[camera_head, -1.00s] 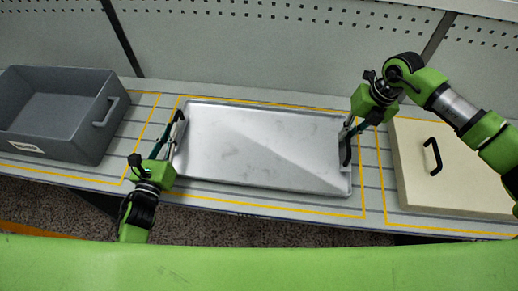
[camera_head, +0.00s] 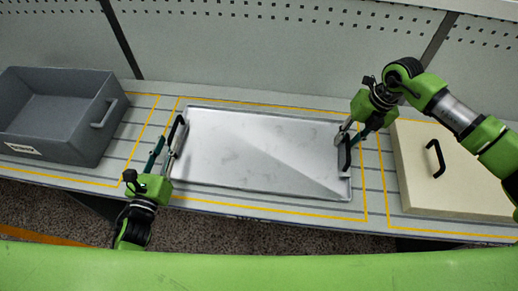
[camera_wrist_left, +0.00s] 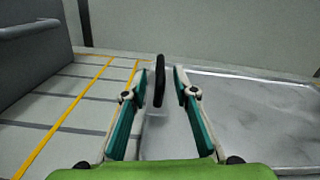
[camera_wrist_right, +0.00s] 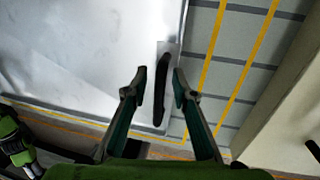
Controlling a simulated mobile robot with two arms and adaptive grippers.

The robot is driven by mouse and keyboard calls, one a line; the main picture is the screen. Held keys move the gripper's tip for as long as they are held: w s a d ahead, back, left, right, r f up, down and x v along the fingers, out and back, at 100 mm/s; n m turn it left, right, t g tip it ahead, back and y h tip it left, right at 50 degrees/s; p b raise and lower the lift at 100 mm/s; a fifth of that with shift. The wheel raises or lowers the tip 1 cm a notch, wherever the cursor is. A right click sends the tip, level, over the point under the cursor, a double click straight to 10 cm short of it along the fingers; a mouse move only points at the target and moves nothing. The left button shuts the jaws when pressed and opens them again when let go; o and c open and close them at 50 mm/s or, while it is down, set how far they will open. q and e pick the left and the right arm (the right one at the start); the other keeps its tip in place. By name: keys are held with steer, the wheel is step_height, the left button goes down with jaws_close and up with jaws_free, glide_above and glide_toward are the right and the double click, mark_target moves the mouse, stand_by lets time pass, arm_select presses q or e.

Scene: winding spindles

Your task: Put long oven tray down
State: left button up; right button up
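The long oven tray (camera_head: 262,150) is a shallow silver metal tray lying on the grey table inside a yellow outlined area, with a black handle at each short end. My left gripper (camera_head: 164,161) is open at the left handle (camera_wrist_left: 159,80); the left wrist view shows that handle between the spread fingers (camera_wrist_left: 154,92), with gaps on both sides. My right gripper (camera_head: 348,141) is open at the right handle (camera_wrist_right: 161,90); the right wrist view shows that handle between the parted fingertips (camera_wrist_right: 158,84). I cannot tell whether the right fingertips touch it.
A grey bin (camera_head: 92,143) stands on the table to the left of the tray. A cream lid-like board (camera_head: 460,175) with a black handle lies to the right. A pegboard wall (camera_head: 270,50) rises behind. Narrow strips of table are free on both sides of the tray.

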arm_select(q)
steer(key=s, duration=0.6)
steer(key=s+a, duration=0.1)
steer(key=s, duration=0.1)
steer(key=shift+s, duration=0.4)
steer(key=shift+s+a, duration=0.1)
steer(key=shift+s, duration=0.05)
arm_select(e)
steer(key=shift+r, duration=0.2)
step_height(320, 180, up, 12)
steer(key=d, duration=0.2)
steer(key=shift+s+d+f, duration=0.2)
steer(key=shift+f, duration=0.05)
arm_select(q)
steer(key=shift+s, duration=0.1)
arm_select(e)
steer(key=shift+f, duration=0.1)
